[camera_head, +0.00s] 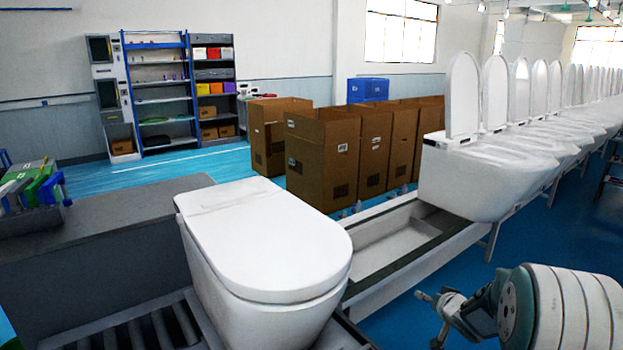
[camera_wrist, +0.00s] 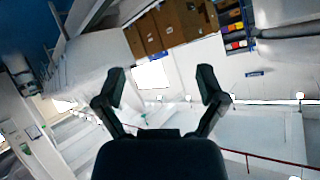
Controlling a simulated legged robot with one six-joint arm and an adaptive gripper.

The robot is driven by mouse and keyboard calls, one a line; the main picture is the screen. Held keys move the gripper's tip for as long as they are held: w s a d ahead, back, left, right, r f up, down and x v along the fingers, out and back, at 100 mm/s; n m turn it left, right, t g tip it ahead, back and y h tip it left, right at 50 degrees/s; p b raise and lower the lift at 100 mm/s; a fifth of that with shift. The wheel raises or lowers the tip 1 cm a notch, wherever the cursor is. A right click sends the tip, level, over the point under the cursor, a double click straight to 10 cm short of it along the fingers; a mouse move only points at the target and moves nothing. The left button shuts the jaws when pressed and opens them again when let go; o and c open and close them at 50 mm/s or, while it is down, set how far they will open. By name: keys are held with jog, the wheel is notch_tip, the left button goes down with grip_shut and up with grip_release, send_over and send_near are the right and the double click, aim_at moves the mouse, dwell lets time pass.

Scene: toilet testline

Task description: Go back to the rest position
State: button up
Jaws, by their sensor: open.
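My gripper (camera_head: 432,314) is at the lower right in the head view, to the right of the nearest toilet and over the blue floor. In the wrist view its two dark fingers (camera_wrist: 160,84) stand wide apart with nothing between them. The nearest white toilet (camera_head: 262,255) has its lid shut and sits on a roller conveyor (camera_head: 150,330). My gripper is apart from it.
A row of white toilets (camera_head: 490,170) with raised lids runs along the line at the right. Cardboard boxes (camera_head: 322,160) stand behind the line. A grey counter (camera_head: 110,222) with a tool bin (camera_head: 35,213) is at the left. Blue shelves (camera_head: 160,100) stand farther back.

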jog(key=s+a+r+g+h, duration=0.1)
jog(key=s+a+r+h, duration=0.15)
jog(key=s+r, duration=0.45)
jog(key=s+a+r+g+h, duration=0.1)
jog(key=s+a+r+h, duration=0.15)
jog(key=s+r, duration=0.5)
jog(key=s+a+n+g+y, duration=0.1)
jog(key=s+a, duration=0.4)
jog(key=s, duration=0.6)
jog(key=s+a+n+g+y, duration=0.1)
jog(key=s+a+g+y, duration=0.2)
jog(key=s, duration=0.9)
jog(key=a, duration=0.2)
jog(key=shift+s+a+r+n, duration=0.25)
jog(key=shift+a+r+n, duration=0.1)
jog(key=shift+r+n, duration=0.05)
